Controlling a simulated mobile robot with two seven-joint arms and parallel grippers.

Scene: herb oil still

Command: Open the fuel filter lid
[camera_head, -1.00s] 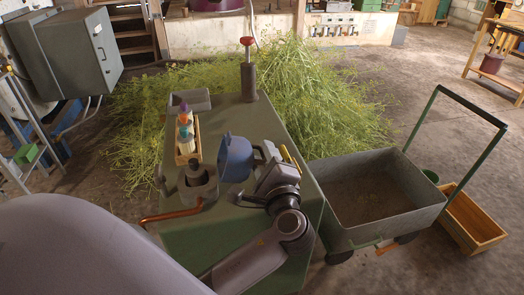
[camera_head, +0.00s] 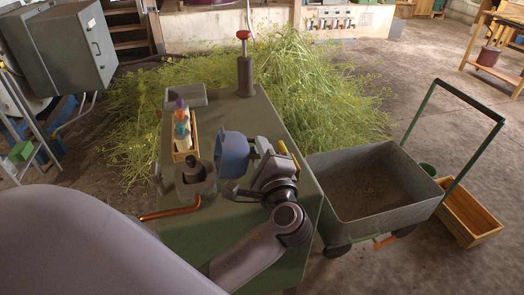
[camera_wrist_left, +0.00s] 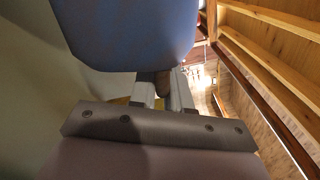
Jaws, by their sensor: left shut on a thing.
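The blue lid (camera_head: 233,156) is tilted up on its side, beside and to the right of the grey filter body (camera_head: 208,187) with the copper pipe (camera_head: 170,212). I cannot tell whether a hinge joins them. My left gripper (camera_head: 252,168) is to the right of the lid. In the left wrist view the blue lid (camera_wrist_left: 125,30) fills the top, and the fingers (camera_wrist_left: 163,90) close around a small brown grip on it. The filter's inside is mostly hidden. My right gripper is not in view.
The green bench (camera_head: 240,115) also carries a wooden rack of bottles (camera_head: 182,135), a grey tray (camera_head: 186,95) and a red-topped lever (camera_head: 244,75). A grey cart (camera_head: 375,190) stands close at the right. Cut herbs (camera_head: 320,90) lie behind.

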